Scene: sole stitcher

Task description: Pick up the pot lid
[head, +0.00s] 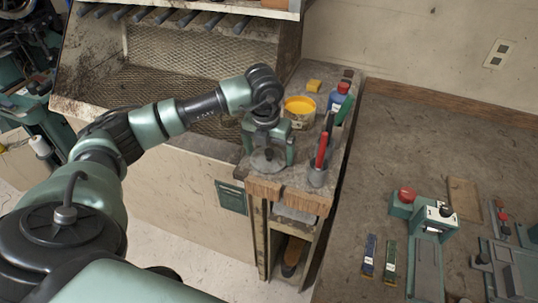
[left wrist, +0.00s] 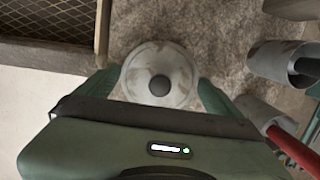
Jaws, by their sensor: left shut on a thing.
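The pot lid is a round, pale grey, stained disc with a dark knob at its centre. In the head view the lid (head: 265,164) is at the front part of the narrow side bench, partly covered by my gripper. In the left wrist view the lid (left wrist: 152,62) lies between the two green fingers. My left gripper (head: 269,153) points down over it and is shut on it, one finger at each side of the rim. The left gripper (left wrist: 160,88) also shows in the wrist view. I cannot tell whether the lid touches the bench. My right gripper is out of view.
A yellow block (head: 314,86) lies behind. A wire-mesh booth (head: 190,62) is left; a workbench (head: 400,140) is right.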

